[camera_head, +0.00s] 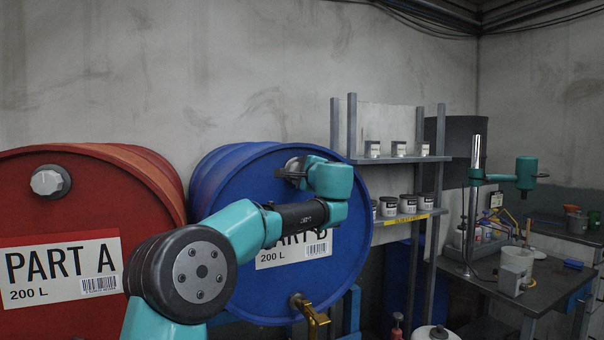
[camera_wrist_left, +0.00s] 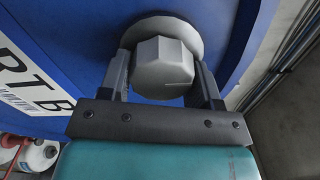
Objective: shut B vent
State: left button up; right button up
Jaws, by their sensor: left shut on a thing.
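The blue drum marked PART B (camera_head: 232,185) lies on its side with its round end facing me. Its vent cap (camera_wrist_left: 163,66), a grey faceted knob on a round grey flange, is near the top of that end. My left gripper (camera_head: 291,171) is at the cap, and in the left wrist view its two fingers (camera_wrist_left: 164,78) stand on either side of the knob, shut on it. In the head view the gripper and wrist hide most of the cap. A brass tap (camera_head: 312,318) is low on the same drum end. My right gripper is not in view.
A red PART A drum (camera_head: 150,200) with its own grey cap (camera_head: 49,181) stands close on the left. A shelf (camera_head: 398,159) with several small tins is to the right. A workbench (camera_head: 545,280) with a mixer stand is farther right.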

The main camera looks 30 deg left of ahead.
pick_arm(q)
jog(key=o, duration=0.9)
jog(key=v, duration=1.7)
jog(key=shift+s+d, duration=0.15)
jog(key=shift+d, duration=0.05)
